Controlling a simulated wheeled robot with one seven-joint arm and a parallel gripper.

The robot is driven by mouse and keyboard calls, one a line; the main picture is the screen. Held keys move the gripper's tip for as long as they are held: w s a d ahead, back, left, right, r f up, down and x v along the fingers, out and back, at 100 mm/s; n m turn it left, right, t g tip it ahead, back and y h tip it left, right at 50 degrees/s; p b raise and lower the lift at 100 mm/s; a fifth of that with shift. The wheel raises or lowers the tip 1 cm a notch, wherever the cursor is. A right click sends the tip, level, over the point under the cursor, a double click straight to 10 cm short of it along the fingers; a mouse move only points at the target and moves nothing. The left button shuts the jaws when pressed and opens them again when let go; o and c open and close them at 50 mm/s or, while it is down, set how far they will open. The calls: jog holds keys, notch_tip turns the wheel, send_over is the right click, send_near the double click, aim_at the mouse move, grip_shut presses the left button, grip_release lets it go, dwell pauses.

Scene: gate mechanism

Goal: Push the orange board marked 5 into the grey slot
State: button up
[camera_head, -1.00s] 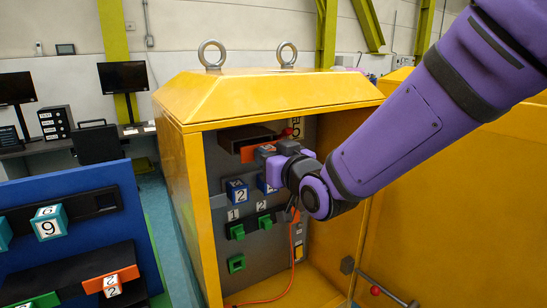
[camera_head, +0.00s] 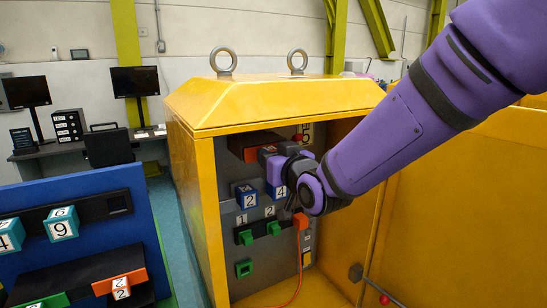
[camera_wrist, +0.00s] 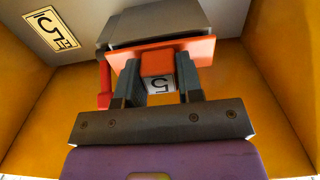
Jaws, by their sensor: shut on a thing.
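The orange board (camera_wrist: 198,52) shows in the wrist view as a wide plate with an orange block on its front. The block's white face is marked 5 (camera_wrist: 159,84). My gripper (camera_wrist: 160,82) is shut on this block, one finger on each side. The dark grey slot housing (camera_wrist: 155,22) is directly behind the plate. The plate lies across its mouth; I cannot tell how deep the board sits. In the head view my gripper (camera_head: 272,155) covers most of the board (camera_head: 249,155), below the slot housing (camera_head: 250,138) in the yellow cabinet.
The yellow cabinet (camera_head: 205,190) walls stand close around my arm. Blue blocks (camera_head: 246,195) and green pieces (camera_head: 245,238) are on the panel below. An orange cable (camera_head: 299,250) hangs down. A red part (camera_wrist: 104,84) is left of my gripper in the wrist view. A blue rack (camera_head: 100,240) stands left.

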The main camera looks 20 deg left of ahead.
jog(key=shift+w+a, duration=0.4)
jog(key=shift+a, duration=0.1)
dwell(1.5)
jog(key=o, duration=1)
jog(key=shift+o, duration=0.2)
jog(key=v, duration=1)
jog(key=shift+s+d, duration=0.2)
jog(key=shift+s, duration=0.1)
